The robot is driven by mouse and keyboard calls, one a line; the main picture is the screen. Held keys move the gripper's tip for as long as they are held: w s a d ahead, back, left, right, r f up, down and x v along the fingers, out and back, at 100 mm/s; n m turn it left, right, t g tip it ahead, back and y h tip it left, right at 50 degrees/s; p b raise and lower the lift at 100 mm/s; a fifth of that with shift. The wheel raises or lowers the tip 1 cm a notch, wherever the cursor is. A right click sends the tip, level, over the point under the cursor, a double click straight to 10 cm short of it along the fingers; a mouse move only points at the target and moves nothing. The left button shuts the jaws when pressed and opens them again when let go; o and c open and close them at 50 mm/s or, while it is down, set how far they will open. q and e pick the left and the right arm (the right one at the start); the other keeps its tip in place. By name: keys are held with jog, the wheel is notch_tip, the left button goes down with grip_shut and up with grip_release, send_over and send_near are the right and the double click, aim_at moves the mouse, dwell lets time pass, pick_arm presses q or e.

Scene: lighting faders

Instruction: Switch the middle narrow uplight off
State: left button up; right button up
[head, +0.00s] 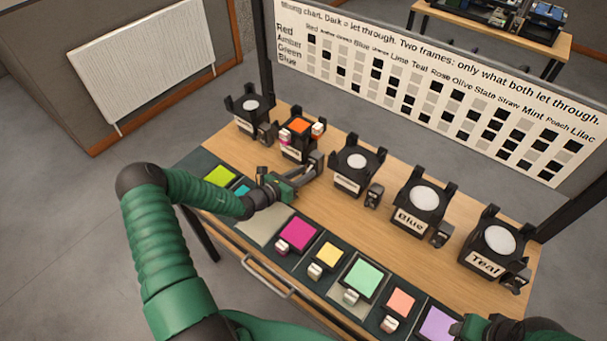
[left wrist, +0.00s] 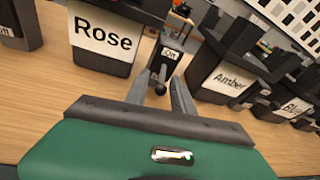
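Several black uplights stand in a row on the wooden table. The second from the left, labelled Rose (left wrist: 103,39), bears an orange frame (head: 299,125). A small switch box (left wrist: 168,62), its tag seeming to read On, stands at its right side with a dark lever (left wrist: 160,82) in front. The others are a leftmost one (head: 248,106), Amber (head: 347,183), Blue (head: 409,219) and Teal (head: 485,262). My left gripper (left wrist: 160,92) is open, its fingers on either side of the lever; contact is unclear. My right gripper (head: 490,328) shows only partly at the bottom right.
A rack of coloured frames runs along the table's near edge, including a magenta frame (head: 297,234) and a mint frame (head: 363,277). A bare slot (head: 265,224) lies left of the magenta one. A lettered chart board (head: 440,85) stands behind the table.

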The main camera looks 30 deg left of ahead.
pick_arm(q)
jog(key=p+v, duration=0.1)
jog(key=v, duration=1.5)
jog(key=shift+s+a, duration=0.1)
jog(key=shift+s, duration=0.3)
jog(key=shift+f, duration=0.1)
